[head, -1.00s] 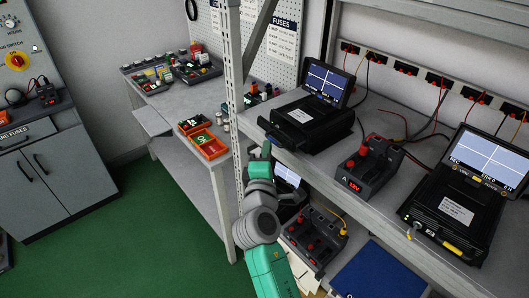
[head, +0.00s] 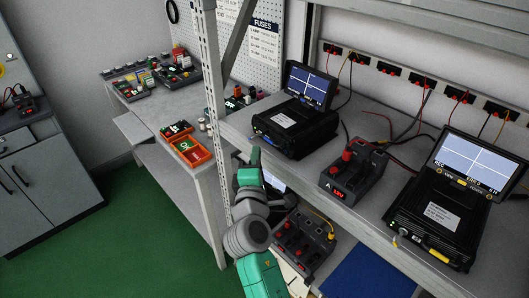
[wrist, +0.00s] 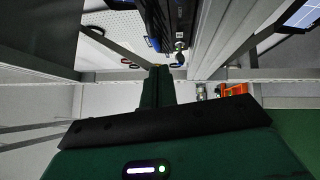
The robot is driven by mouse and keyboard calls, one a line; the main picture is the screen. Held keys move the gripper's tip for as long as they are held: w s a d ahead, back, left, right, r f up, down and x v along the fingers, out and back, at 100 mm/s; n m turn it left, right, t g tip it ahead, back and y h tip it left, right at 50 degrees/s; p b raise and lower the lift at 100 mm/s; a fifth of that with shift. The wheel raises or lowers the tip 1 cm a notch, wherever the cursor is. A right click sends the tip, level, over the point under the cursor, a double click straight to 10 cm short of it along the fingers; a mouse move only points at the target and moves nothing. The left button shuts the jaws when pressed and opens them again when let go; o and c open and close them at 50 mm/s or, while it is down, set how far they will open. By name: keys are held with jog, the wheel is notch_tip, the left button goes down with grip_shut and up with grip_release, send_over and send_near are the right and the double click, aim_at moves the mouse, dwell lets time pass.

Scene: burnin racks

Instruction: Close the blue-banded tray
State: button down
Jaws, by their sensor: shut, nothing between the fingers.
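The blue-banded tray belongs to the black tester (head: 292,127) on the left of the shelf. Its blue band shows as small blue marks low on the tester's front left face in the head view. The band also shows as a blue strip (wrist: 152,43) on a dark body in the wrist view. I cannot tell how far the tray stands out. My green gripper (head: 255,156) is shut and empty, just below and in front of the tester, by the shelf edge. In the wrist view the gripper (wrist: 157,72) points at the tester's underside area, apparently apart from it.
A second tester (head: 438,215) with a yellow band stands at the right. A power unit (head: 352,174) sits between, with loose cables. A grey upright post (head: 213,130) stands left of my arm. Orange bins (head: 192,150) are on the side bench. More equipment (head: 302,243) lies below.

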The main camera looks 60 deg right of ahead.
jog(key=w+p+v, duration=0.1)
jog(key=v, duration=1)
jog(key=shift+a, duration=0.2)
jog(key=shift+f, duration=0.1)
jog(key=w+a+r+m+t+y, duration=0.2)
jog(key=a+r+m+t, duration=0.15)
jog(key=a+r, duration=0.55)
jog(key=w+a+r+m+t+y, duration=0.2)
jog(key=a+r+m+t+y, duration=0.15)
jog(key=a+r, duration=0.55)
jog(key=s+a+r+t+y, duration=0.3)
jog(key=a+r+t+y, duration=0.1)
jog(key=a+r, duration=0.35)
jog(key=s+a+r+t+y, duration=0.4)
jog(key=a+r+y, duration=0.1)
jog(key=a+r, duration=0.25)
notch_tip(320, 180, up, 32)
jog(key=s+a+y+p, duration=0.1)
jog(key=a+y+p, duration=0.1)
jog(key=p, duration=2.8)
jog(key=shift+m+p, duration=0.3)
